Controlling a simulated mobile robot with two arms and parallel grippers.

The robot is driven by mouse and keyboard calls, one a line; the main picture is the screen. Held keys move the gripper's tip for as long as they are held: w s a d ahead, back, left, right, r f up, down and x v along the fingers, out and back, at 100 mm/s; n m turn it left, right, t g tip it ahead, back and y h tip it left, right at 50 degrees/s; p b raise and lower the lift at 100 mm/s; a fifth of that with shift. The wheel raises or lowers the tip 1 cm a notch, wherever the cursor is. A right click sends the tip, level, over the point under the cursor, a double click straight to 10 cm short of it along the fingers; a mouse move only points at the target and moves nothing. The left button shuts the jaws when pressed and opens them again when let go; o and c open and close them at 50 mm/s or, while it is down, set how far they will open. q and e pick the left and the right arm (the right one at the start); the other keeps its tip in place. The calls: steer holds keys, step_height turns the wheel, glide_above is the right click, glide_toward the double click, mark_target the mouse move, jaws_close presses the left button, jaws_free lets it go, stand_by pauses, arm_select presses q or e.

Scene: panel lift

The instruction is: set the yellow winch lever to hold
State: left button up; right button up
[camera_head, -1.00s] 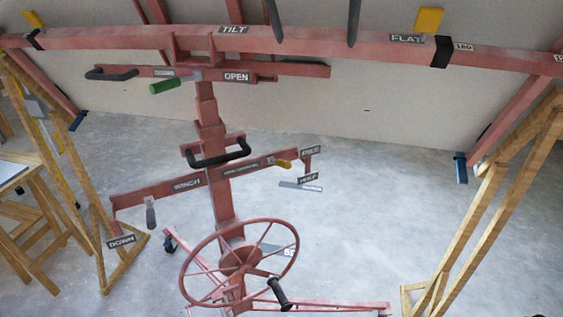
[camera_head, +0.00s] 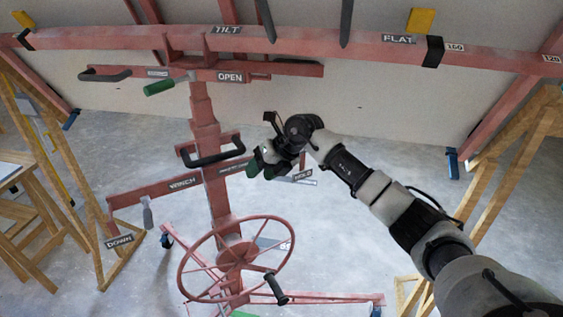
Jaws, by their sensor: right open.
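The winch crossbar (camera_head: 182,183) runs across the red lift column. The yellow winch lever near its right end is hidden behind my right gripper in this view. The HOLD label (camera_head: 303,175) shows just right of and below the gripper; the label above it is covered. My right gripper (camera_head: 257,165) is at the right end of the crossbar, its fingers around where the lever sits. It is open; I cannot tell whether it touches the lever. My left gripper is not in view.
A red handwheel (camera_head: 237,258) with a black knob is below the crossbar. A black handle (camera_head: 215,157) sticks out above it. The green-handled OPEN lever (camera_head: 160,87) and the TILT beam (camera_head: 310,37) are higher. Wooden trestles stand left and right.

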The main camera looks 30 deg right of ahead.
steer(key=d+r+h, duration=0.5)
steer(key=d+r, duration=0.2)
steer(key=d, duration=0.1)
steer(key=shift+m, duration=0.3)
steer(key=p+x, duration=0.1)
steer(key=x, duration=0.4)
steer(key=p+x, duration=0.2)
steer(key=x, duration=0.3)
steer(key=shift+d+f+p, duration=0.2)
steer(key=shift+f+p, duration=0.1)
steer(key=shift+f, duration=0.05)
jaws_close()
